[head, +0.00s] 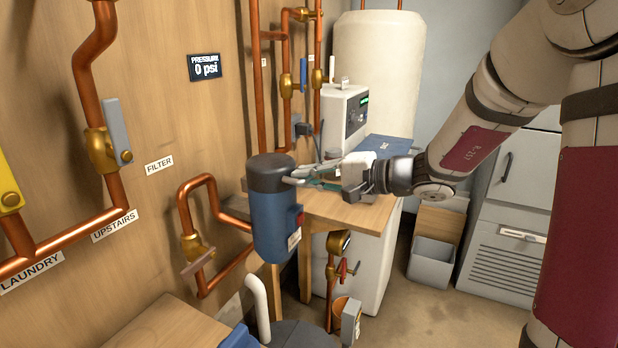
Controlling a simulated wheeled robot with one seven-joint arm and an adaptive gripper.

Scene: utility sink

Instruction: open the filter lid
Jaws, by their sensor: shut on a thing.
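The filter is a blue canister (275,228) in the middle of the head view, joined to the copper pipe at its left. Its dark grey lid (270,172) sits on top of the canister, and I see no gap between them. My gripper (300,178) reaches in from the right, level with the lid. Its fingers are shut on the lid at its right side, at what looks like a short handle. The exact contact is small and partly hidden by the fingers. A red button (299,216) shows on the canister's right side.
A wooden table (350,212) with a blue binder-like object (386,147) and a white control box (346,115) stands behind the gripper. Copper pipes with valves line the wooden wall at left. The pressure display (205,67) reads 0 psi. A grey bin (432,262) stands on the floor.

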